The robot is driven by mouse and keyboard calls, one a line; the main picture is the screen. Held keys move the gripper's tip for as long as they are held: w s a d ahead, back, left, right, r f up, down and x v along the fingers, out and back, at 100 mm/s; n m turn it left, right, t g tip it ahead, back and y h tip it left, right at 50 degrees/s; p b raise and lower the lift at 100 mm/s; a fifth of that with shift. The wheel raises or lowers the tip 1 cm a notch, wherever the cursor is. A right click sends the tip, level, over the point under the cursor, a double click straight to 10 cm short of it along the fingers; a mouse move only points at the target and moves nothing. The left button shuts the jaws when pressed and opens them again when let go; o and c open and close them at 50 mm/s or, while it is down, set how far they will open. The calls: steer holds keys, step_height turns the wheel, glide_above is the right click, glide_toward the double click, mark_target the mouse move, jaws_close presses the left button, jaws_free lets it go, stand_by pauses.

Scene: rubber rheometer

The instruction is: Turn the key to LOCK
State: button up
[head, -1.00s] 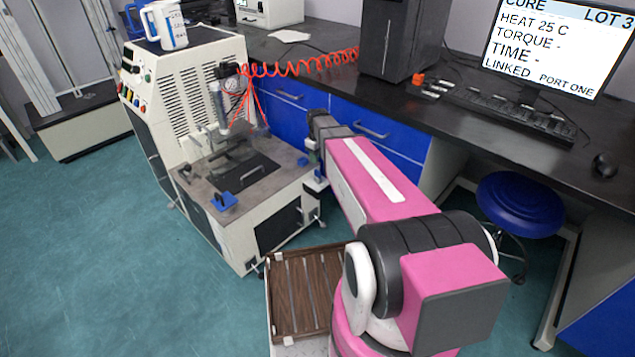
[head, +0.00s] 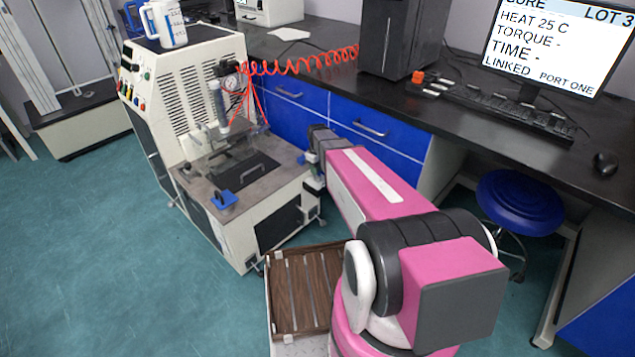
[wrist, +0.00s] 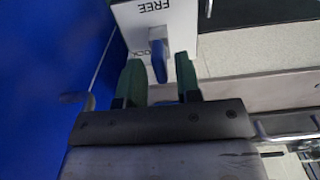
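The key is a blue handle (wrist: 158,46) on a white plate (wrist: 181,20) in the wrist view. The plate reads FREE, upside down, at the top; part of the word LOCK shows lower down, beside the key and partly hidden. My gripper (wrist: 158,64) has two green fingers, one on each side of the key's lower end. Gaps show between the key and both fingers, so the gripper is open and not clamped on it. In the head view my gripper is at the machine's right front side, mostly hidden by my arm.
The rheometer (head: 190,85) stands left of my arm, with a blue-handled part (head: 224,199) on its top. Blue drawers (head: 375,145) under the black bench lie close behind my wrist. A wooden tray (head: 305,288) is below my arm. A blue stool (head: 520,203) stands right.

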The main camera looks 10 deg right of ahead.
jaws_close()
steer(key=n, duration=0.4)
steer(key=shift+n, duration=2)
